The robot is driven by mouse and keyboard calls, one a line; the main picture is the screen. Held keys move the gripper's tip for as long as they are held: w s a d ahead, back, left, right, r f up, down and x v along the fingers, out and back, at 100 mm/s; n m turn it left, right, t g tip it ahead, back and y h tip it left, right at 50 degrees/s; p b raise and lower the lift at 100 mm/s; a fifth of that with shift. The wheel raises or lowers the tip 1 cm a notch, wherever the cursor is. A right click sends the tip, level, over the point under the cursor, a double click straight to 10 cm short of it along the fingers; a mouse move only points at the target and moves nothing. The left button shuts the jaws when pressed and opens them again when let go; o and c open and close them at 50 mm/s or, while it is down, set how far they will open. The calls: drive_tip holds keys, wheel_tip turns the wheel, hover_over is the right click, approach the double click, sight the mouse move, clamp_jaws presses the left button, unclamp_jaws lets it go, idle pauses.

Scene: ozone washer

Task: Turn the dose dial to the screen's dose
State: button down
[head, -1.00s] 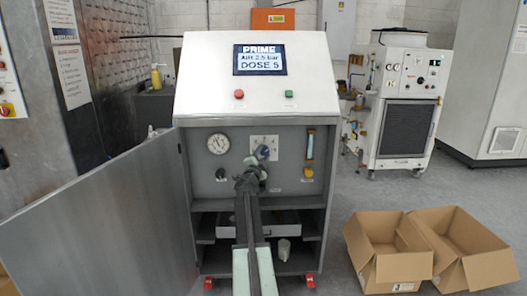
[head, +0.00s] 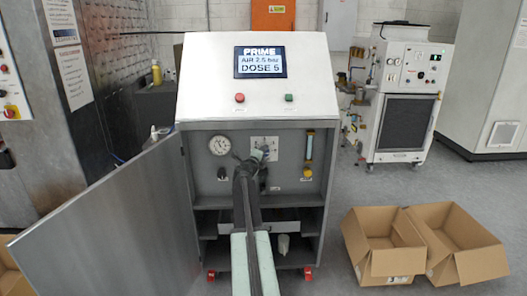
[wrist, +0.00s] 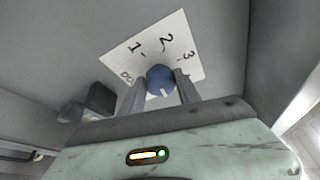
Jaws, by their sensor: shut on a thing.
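The dose dial (wrist: 160,79) is a blue round knob with a white mark on its lower edge in the wrist view. It sits on a white plate (wrist: 150,46) bearing 1, 2 and 3; other lettering is partly hidden. My gripper (wrist: 161,84) has a finger on each side of the knob and is shut on it. In the head view my gripper (head: 250,163) covers much of the dial plate (head: 265,145). The screen (head: 261,62) reads PRIME, AIR 2.5 bar and DOSE with a digit that looks like 5, slightly blurred.
The grey cabinet door (head: 115,225) stands open at left. Red (head: 239,98) and green (head: 289,98) buttons are above. Open cardboard boxes (head: 385,262) lie on the floor at right.

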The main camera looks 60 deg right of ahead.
drive_tip(key=shift+m+p, duration=0.3)
drive_tip(key=shift+m, duration=0.1)
idle(0.3)
drive_tip(key=c, duration=0.9)
unclamp_jaws()
drive_tip(key=shift+o, duration=0.2)
drive_tip(key=p+v, duration=0.1)
drive_tip(key=v, duration=0.7)
drive_tip(key=shift+r, duration=0.15)
